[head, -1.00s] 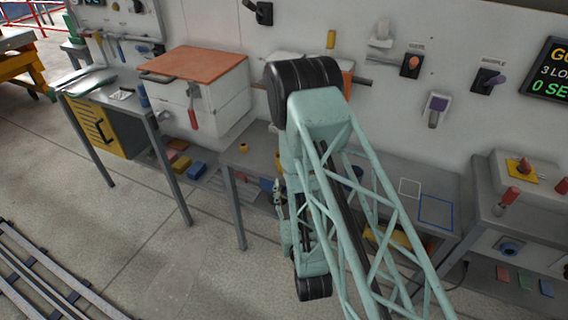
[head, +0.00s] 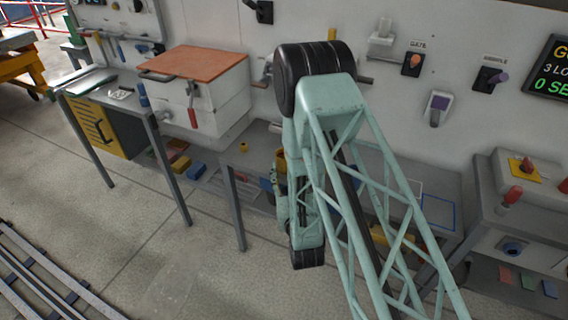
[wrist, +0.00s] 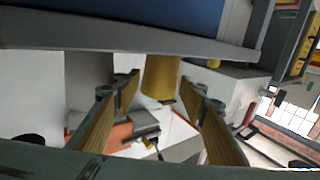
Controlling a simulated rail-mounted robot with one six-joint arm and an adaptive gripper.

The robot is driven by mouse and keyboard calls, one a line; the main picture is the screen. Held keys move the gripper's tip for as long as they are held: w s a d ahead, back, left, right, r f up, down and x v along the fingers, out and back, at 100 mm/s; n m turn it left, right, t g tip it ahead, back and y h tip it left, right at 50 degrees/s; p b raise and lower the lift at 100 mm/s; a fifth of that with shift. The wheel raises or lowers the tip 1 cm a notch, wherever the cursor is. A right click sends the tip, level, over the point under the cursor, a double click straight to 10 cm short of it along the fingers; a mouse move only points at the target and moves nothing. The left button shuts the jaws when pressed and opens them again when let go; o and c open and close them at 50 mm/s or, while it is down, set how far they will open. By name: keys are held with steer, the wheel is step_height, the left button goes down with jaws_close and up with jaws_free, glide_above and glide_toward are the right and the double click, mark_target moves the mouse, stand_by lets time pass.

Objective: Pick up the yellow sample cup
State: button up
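The yellow sample cup (head: 243,147) stands upright on the middle grey bench, left of my arm in the head view. In the wrist view the yellow cup (wrist: 160,78) appears upside down, just under a grey edge and ahead of my fingers. My gripper (wrist: 160,115) is open, with one tan-padded finger to each side of the cup's line. The cup looks beyond the fingertips, and nothing is held. In the head view my arm largely hides the gripper.
A white box with an orange lid (head: 196,62) stands behind and left of the cup. The grey bench (head: 234,162) is mostly clear around the cup. A blue outlined square (head: 440,212) is marked farther right. A red-handled panel (head: 513,195) stands at the right.

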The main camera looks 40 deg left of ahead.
steer(key=shift+a, duration=0.1)
steer(key=shift+b+x, duration=0.75)
steer(key=shift+x, duration=1.8)
steer(key=shift+f, duration=0.1)
steer(key=shift+c, duration=0.9)
steer(key=c, duration=0.4)
steer(key=shift+o, duration=0.2)
steer(key=shift+r+p, duration=0.45)
steer(key=shift+r, duration=1.55)
steer(key=w+d+r+p+v, duration=0.1)
steer(key=v, duration=1.5)
steer(key=shift+w, duration=0.2)
